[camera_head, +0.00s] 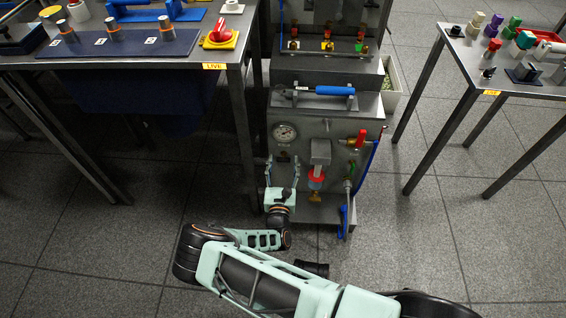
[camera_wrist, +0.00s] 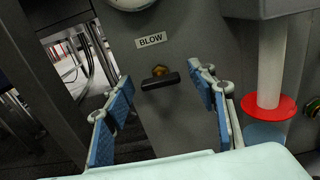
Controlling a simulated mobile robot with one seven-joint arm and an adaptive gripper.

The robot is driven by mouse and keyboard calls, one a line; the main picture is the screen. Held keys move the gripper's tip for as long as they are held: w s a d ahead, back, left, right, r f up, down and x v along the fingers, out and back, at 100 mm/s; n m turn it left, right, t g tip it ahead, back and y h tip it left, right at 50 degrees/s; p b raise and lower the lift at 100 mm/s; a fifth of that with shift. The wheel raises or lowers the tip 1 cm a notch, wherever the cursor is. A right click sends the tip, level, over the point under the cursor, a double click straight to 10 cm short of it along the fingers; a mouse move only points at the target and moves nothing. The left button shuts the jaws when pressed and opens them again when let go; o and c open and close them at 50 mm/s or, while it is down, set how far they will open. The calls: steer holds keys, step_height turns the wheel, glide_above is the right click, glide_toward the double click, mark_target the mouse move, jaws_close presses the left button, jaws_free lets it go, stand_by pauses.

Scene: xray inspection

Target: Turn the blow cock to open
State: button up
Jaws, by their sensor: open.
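The blow cock (camera_wrist: 161,81) is a short black lever on a brass fitting, under a white BLOW label (camera_wrist: 151,39) on a grey panel (camera_wrist: 190,45). Its lever lies nearly level in the wrist view, with its right end slightly higher. My gripper (camera_wrist: 163,84) is open, with one blue-padded finger on each side of the lever. Gaps show between both fingers and the lever, so it is not gripped. In the head view my gripper (camera_head: 282,172) points at the lower left of the panel, below the gauge.
A gauge (camera_head: 284,133) sits above the cock. Right of it are a pipe with a red disc (camera_wrist: 270,106), a red lever (camera_head: 361,139) and a blue lever (camera_head: 344,221). A table (camera_head: 228,52) stands left and another (camera_head: 467,72) right. Floor is clear at lower right.

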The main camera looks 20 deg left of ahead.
steer(key=c, duration=1.2)
steer(key=shift+o, duration=0.2)
